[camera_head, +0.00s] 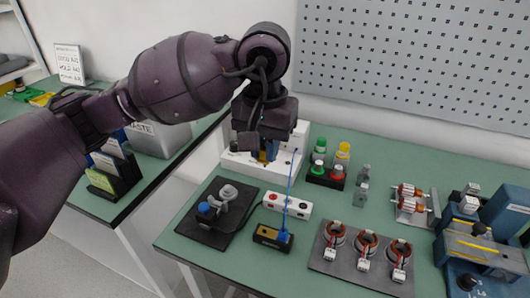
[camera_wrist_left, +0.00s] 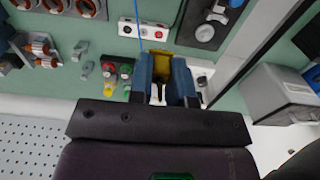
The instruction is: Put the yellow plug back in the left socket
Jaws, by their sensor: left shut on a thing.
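My left gripper (camera_head: 266,152) reaches down over the white station (camera_head: 290,167) at the back of the bench. It is shut on the yellow plug (camera_wrist_left: 160,58), which shows between its blue fingers in the left wrist view. In the head view the plug is mostly hidden by the fingers. A yellow-and-black block (camera_head: 267,241) with a blue plug (camera_head: 283,237) and a blue cable stands near the front edge. The left socket is not clearly visible, and I cannot tell if the yellow plug touches anything below. My right gripper is not in view.
A white box with red and black round parts (camera_head: 288,205) lies in front of the station. A dark plate with a grey fixture (camera_head: 222,203) is to its left. Red, green and yellow buttons (camera_head: 331,165) stand right. Copper-wound stators (camera_head: 366,243) sit front right.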

